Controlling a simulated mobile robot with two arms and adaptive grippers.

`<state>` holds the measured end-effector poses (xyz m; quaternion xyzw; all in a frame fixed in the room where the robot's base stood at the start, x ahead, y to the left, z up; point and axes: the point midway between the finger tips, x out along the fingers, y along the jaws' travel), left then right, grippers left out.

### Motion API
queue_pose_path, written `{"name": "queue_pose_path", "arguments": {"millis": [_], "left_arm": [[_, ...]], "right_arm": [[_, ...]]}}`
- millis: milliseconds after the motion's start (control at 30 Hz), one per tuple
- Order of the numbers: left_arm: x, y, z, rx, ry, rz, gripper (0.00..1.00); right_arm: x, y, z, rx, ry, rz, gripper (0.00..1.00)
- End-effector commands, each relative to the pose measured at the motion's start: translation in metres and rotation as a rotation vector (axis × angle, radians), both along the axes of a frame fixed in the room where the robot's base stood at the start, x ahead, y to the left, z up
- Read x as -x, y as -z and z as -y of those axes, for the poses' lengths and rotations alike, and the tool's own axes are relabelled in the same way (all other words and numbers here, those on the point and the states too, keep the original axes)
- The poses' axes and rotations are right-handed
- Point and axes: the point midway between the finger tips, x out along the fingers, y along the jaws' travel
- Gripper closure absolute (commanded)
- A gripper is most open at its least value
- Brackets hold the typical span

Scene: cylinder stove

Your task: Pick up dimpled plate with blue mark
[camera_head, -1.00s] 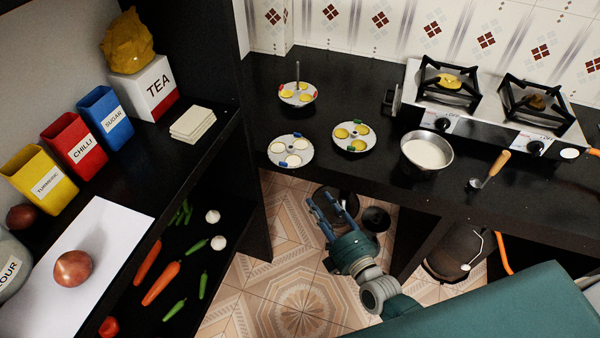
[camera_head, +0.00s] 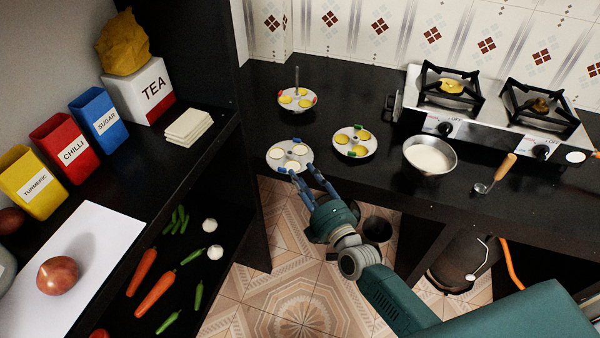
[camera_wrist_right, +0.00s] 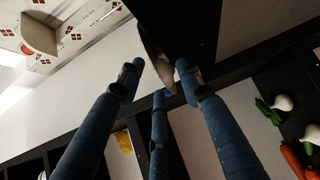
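The dimpled plate with blue marks (camera_head: 278,157) lies on the black counter, front left of the other plates. It is pale, with several round dimples. Its near edge is partly covered by the fingers of my right gripper (camera_head: 297,170). That gripper reaches up from below, fingers spread, at the counter's front edge; whether it touches the plate I cannot tell. In the right wrist view its blue fingers (camera_wrist_right: 160,85) stand apart with nothing clearly held. A pale curved edge shows beyond the fingertips there, too dark to name. My left gripper is not in view.
A green-marked dimpled plate (camera_head: 341,146) lies just right, and a red-marked one with an upright rod (camera_head: 297,103) stands behind. A steel pan (camera_head: 429,155), a ladle (camera_head: 495,173) and the stove (camera_head: 450,122) are farther right. The dark shelf (camera_head: 200,170) is at left.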

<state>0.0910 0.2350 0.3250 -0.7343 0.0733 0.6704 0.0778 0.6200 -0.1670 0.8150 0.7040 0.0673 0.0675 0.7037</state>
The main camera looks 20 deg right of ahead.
Motion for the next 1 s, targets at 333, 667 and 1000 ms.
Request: {"name": "queue_pose_path", "arguments": {"millis": [333,667,1000], "left_arm": [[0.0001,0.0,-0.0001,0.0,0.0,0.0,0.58],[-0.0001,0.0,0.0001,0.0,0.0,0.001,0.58],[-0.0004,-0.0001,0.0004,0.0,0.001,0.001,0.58]], "right_arm": [[-0.0061,0.0006,-0.0012,0.0,0.0,-0.001,0.64],[-0.0059,0.0005,-0.0012,0.0,0.0,-0.001,0.9],[-0.0059,0.0002,-0.0011,0.001,0.0,0.0,1.0]]}}
